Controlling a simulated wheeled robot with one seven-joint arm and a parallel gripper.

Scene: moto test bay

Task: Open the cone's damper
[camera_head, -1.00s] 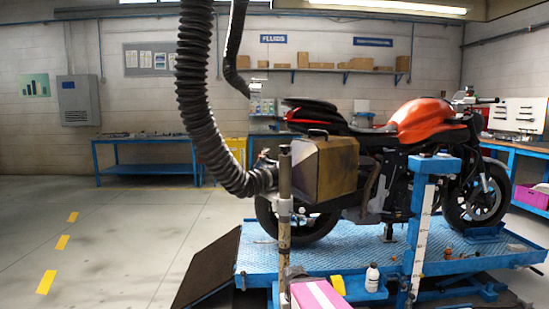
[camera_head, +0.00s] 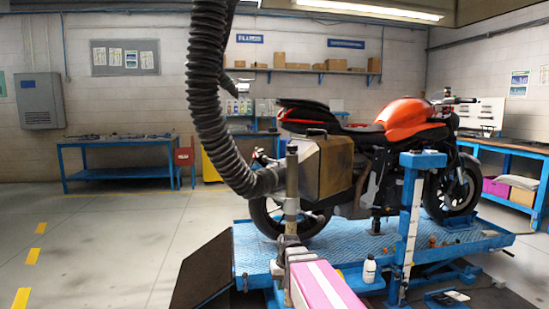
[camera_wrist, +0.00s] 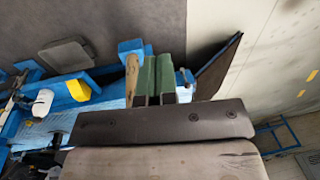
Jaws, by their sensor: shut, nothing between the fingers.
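The black corrugated hose (camera_head: 209,95) hangs from above and curves toward the motorcycle's rear. I cannot identify the cone in the wrist view.
The orange motorcycle (camera_head: 405,120) stands on a blue lift (camera_head: 345,245) with a dark ramp (camera_head: 203,272) at its left. A blue lift post (camera_head: 410,215) and a white bottle (camera_head: 369,269) are to the right. The floor at left is clear.

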